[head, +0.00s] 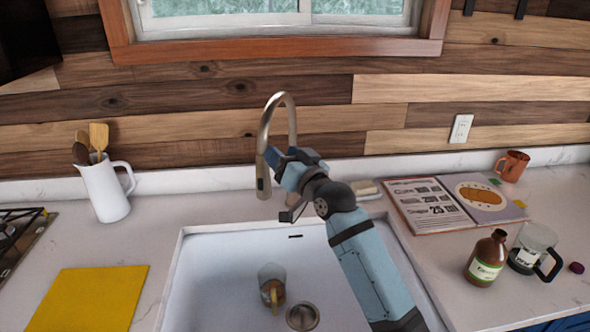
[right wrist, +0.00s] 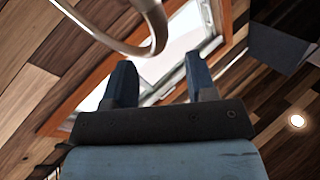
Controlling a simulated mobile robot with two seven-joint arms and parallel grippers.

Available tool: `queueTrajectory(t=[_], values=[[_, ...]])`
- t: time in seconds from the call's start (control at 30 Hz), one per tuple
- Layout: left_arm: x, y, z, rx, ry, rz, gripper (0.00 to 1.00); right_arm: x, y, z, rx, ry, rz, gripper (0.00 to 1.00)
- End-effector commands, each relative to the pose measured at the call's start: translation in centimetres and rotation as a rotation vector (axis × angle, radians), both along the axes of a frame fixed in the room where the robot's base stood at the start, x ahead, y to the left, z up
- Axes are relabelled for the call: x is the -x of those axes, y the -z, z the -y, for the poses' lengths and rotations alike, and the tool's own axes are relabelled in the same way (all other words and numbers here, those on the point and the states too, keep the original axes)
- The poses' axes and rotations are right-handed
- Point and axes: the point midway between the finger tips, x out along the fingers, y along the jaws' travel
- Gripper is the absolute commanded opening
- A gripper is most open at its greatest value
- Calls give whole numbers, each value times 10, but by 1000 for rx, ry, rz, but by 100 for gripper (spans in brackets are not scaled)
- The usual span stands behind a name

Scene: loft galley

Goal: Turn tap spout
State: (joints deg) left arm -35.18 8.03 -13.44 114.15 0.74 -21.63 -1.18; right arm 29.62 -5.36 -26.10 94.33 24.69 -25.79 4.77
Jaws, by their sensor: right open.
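The tap spout (head: 265,135) is a brushed-metal arch behind the sink, with its outlet end hanging down on the left. My right gripper (head: 275,163) is close beside this hanging end and partly hides the tap's lower part and base. In the right wrist view, the fingers (right wrist: 160,70) are spread apart with nothing clearly held between them. The curved spout (right wrist: 125,45) crosses just beyond the fingertips there. I cannot tell whether a finger touches it. My left gripper is in neither view.
The white sink (head: 215,270) holds a glass mug (head: 271,285) beside the drain. A white jug (head: 104,190) with utensils and a yellow mat (head: 88,298) are at left. An open book (head: 440,207), a brown bottle (head: 486,258), a glass jug (head: 530,247) and an orange mug (head: 513,165) are at right.

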Motion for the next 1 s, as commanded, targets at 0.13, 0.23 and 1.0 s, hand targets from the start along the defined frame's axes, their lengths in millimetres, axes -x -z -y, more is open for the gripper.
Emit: queueTrajectory(t=[0.13,0.23,1.0], values=[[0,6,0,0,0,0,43,22,5,16,-1,0,1,52],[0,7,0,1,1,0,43,30,6,23,-1,0,1,52],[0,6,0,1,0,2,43,90,108,82,167,68,-229,52]])
